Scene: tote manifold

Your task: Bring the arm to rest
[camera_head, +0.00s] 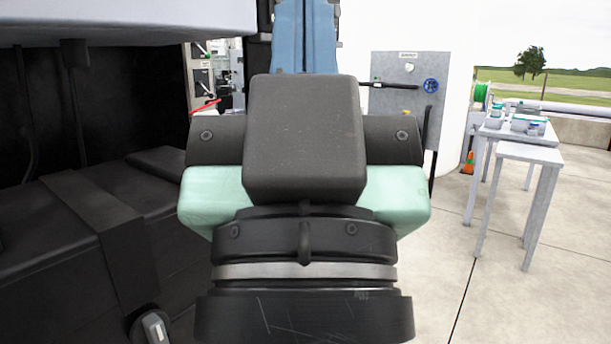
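My own arm fills the middle of the head view, with a dark block, mint-green shells on both sides and a black round joint with a silver band below. No gripper fingers show in this view, so I cannot see what they hold, if anything. The arm hides much of what stands straight ahead.
A dark recess (70,240) under a pale overhang (120,20) is close on the left. A grey panel (398,75) with a blue handwheel (431,85) stands behind. Grey tables (530,153) with small items stand right. An orange cone (468,163) is near them. The right foreground floor is clear.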

